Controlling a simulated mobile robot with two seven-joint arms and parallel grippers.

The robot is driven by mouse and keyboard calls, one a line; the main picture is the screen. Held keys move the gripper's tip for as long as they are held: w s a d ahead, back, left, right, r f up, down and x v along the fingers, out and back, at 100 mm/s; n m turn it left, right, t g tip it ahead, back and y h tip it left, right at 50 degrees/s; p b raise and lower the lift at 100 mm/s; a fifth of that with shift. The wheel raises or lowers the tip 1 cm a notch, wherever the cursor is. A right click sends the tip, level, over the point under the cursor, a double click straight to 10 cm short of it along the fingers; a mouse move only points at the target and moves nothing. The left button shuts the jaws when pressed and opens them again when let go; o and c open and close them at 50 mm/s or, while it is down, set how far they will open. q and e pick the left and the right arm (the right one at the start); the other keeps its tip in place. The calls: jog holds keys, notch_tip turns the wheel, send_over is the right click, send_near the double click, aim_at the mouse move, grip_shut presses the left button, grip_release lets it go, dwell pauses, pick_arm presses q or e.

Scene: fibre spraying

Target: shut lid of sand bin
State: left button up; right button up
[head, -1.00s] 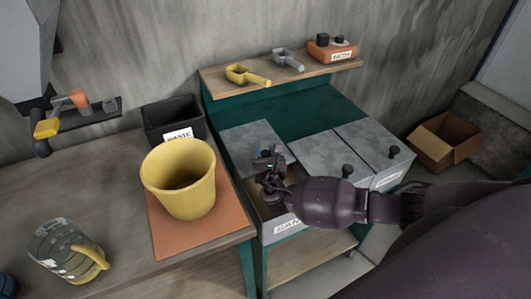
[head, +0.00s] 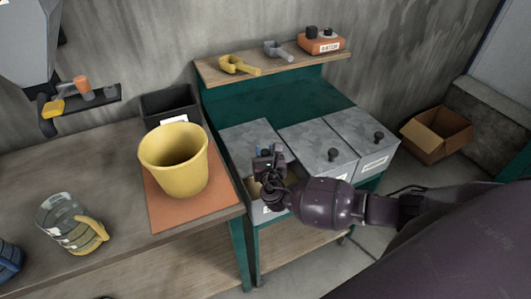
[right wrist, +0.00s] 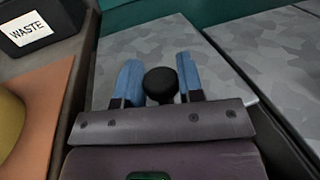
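The sand bin (head: 257,208) is the leftmost of the grey bins; its front label is mostly covered by my arm. Its grey mottled lid (head: 244,134) sits back of the front wall, with an opening showing at the front left. My right gripper (head: 267,172) is over the front of this lid. In the right wrist view, the two blue fingers (right wrist: 160,82) stand on either side of the lid's round black knob (right wrist: 160,84) and look closed against it. My left gripper is not in view.
Two lidded bins (head: 318,148) stand to the right. A yellow bucket (head: 174,165) on an orange mat (head: 166,212) and a black waste bin (head: 168,104) are left. A shelf (head: 290,66) with scoops runs behind. A cardboard box (head: 437,135) is far right.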

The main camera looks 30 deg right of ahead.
jog(key=o, duration=0.4)
jog(key=shift+o, duration=0.2)
jog(key=v, duration=1)
jog(key=shift+s+a, duration=0.15)
jog(key=shift+s, duration=0.25)
